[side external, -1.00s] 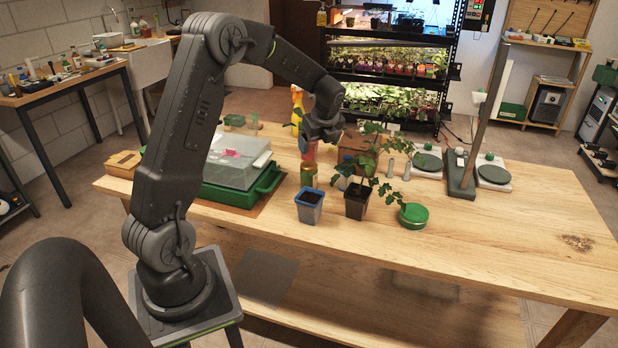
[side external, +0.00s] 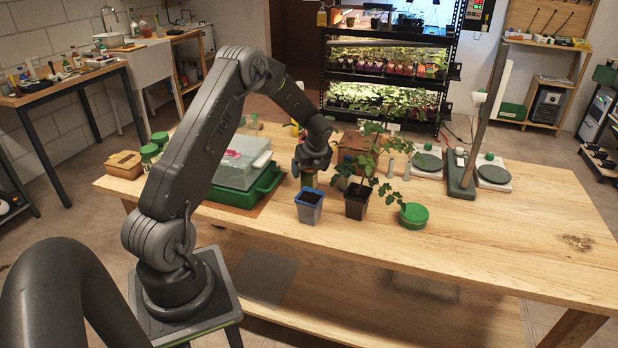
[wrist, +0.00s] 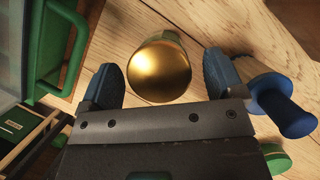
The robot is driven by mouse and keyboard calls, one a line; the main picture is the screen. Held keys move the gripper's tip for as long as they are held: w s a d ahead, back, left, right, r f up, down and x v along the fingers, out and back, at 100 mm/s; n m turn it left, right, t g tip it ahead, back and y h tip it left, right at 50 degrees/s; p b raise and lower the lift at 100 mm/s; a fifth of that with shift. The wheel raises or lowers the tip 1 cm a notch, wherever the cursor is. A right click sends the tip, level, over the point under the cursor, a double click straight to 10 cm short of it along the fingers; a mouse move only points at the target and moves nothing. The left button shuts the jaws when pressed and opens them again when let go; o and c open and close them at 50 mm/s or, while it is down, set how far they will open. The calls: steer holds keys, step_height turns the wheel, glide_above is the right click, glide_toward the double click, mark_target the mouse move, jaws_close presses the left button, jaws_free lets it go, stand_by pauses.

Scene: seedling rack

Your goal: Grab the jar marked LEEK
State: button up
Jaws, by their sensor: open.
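A jar with a shiny gold lid (wrist: 159,71) stands upright on the wooden table, seen from above in the wrist view. Its body (side external: 309,181) shows as a small greenish patch below my gripper (side external: 310,171) in the side view. No label is readable, so I cannot tell whether it is marked LEEK. My gripper is open, with one blue-grey finger on each side of the lid in the wrist view (wrist: 163,82). I see no clear contact. Other jars with green lids (side external: 150,151) stand at the left table edge, partly behind my arm.
A green tray with a clear cover (side external: 240,165) lies left of the jar. A round green-lidded container (side external: 414,214) is farther right.

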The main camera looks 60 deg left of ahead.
steer(key=shift+x, duration=1.1)
steer(key=c, duration=1.1)
